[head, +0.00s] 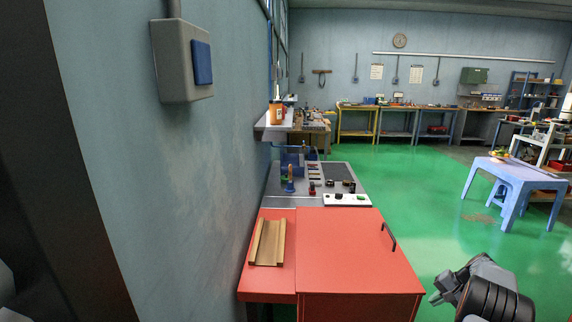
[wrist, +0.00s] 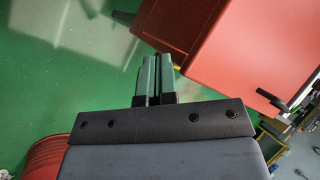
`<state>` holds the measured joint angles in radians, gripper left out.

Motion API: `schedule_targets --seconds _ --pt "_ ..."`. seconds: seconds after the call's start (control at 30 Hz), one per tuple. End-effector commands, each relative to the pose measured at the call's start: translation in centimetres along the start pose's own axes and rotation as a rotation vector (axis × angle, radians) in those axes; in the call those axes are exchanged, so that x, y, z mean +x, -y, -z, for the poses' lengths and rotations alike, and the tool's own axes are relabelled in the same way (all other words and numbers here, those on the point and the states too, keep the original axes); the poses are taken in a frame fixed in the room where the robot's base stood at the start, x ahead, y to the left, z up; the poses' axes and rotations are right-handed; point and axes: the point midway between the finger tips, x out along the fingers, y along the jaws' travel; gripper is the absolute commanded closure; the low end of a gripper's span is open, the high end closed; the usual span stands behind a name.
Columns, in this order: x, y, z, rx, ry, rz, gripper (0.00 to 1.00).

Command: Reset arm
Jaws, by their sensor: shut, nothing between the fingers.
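My gripper shows in the wrist view (wrist: 155,62), with its two fingers together and nothing between them. It points down over the green floor, beside the red tooling cart (wrist: 200,38). In the head view my arm (head: 482,290) is at the lower right, to the right of the cart (head: 350,255) and apart from it.
A wooden channel piece (head: 268,242) lies on the cart's left part. A grey bench (head: 290,185) with small parts stands behind the cart. A wall runs along the left, with a switch box (head: 180,62). A blue table (head: 512,180) stands at the right. Green floor between is clear.

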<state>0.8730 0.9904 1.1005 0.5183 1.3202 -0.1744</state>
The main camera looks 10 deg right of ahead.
Motion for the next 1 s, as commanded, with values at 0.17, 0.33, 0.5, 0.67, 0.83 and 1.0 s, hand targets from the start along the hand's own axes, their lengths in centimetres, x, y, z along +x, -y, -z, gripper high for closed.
schedule_targets --seconds 0.17,0.33,0.5,0.67,0.83,1.0 --pt "-0.7 5.7 -7.8 -0.09 -0.016 -0.198 1.0" --pt "-1.3 9.5 -16.4 -0.233 -0.058 -0.343 1.0" --pt "-1.5 11.5 -25.3 -0.419 -0.113 -0.442 1.0" --pt "-1.5 11.8 -32.6 -0.607 -0.166 -0.488 1.0" --pt "-1.6 11.7 -38.1 -0.779 -0.213 -0.49 1.0" --pt "-2.4 13.1 -41.1 -0.894 -0.275 -0.444 1.0"
